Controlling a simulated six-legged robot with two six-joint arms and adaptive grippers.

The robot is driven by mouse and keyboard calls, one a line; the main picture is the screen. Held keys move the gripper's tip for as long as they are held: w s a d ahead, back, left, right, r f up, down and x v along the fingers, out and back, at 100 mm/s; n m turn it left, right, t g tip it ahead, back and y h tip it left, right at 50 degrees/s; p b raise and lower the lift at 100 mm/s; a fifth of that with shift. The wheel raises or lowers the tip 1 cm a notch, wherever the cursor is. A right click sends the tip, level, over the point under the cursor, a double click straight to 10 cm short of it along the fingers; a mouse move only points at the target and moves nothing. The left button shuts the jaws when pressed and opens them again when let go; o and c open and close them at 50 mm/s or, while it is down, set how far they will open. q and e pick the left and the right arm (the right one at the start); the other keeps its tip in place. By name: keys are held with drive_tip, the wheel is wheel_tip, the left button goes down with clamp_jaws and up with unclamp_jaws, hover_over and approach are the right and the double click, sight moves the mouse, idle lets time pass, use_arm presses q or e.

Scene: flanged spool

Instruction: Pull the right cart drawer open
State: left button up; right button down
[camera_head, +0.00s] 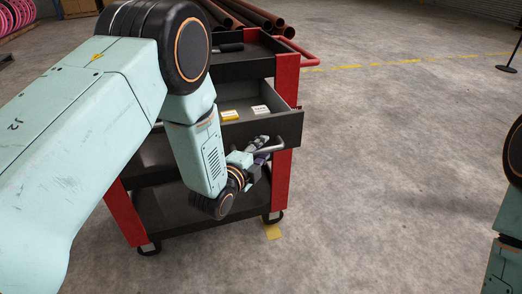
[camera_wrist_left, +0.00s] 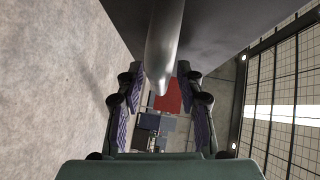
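The cart (camera_head: 283,180) has dark shelves and red posts. Its right drawer stands pulled out, with its dark front (camera_head: 284,130) clear of the red post and its inside showing. A grey bar handle (camera_head: 271,148) is on the drawer front; it also shows large in the left wrist view (camera_wrist_left: 164,45). My left gripper (camera_head: 262,155) is at this handle. In the left wrist view its two fingers (camera_wrist_left: 160,85) stand apart on either side of the bar, with narrow gaps seeming to show. Firm contact is not visible. My right gripper is out of view.
A yellow box (camera_head: 229,115) and a white box (camera_head: 260,110) lie in the drawer. Rusty pipes (camera_head: 250,14) lie behind the cart. A black stand base (camera_head: 506,69) is at the far right. The concrete floor right of the cart is clear.

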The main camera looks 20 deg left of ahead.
use_arm(q)
drive_tip(key=shift+s, duration=0.1)
drive_tip(key=v, duration=1.2)
drive_tip(key=shift+f, duration=0.1)
